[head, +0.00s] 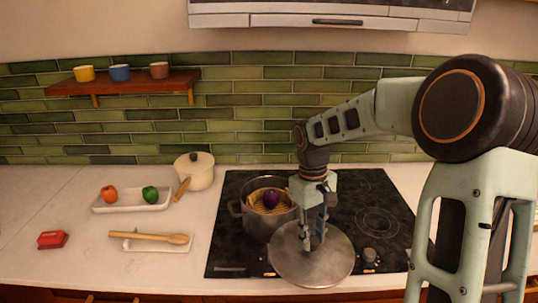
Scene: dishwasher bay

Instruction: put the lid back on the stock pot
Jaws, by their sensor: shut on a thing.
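The stock pot (256,226) is a dark metal pot on the left part of the black cooktop. It is uncovered, and a purple round thing (271,198) and something yellowish show inside it. The round grey metal lid (298,271) is in front of the pot and a little to its right. My gripper (313,243) is above the lid's middle, pointing down and shut on the lid, apparently at its knob, which the fingers hide. The lid covers part of the pot's lower front in this view. I cannot tell how high it is above the cooktop.
A cream lidded pot (198,172) stands left of the cooktop (228,252). A white tray (128,204) holds a red and a green vegetable. A wooden spoon (150,237) lies on a white rest. A red block (52,239) is far left. A hood (330,14) hangs above.

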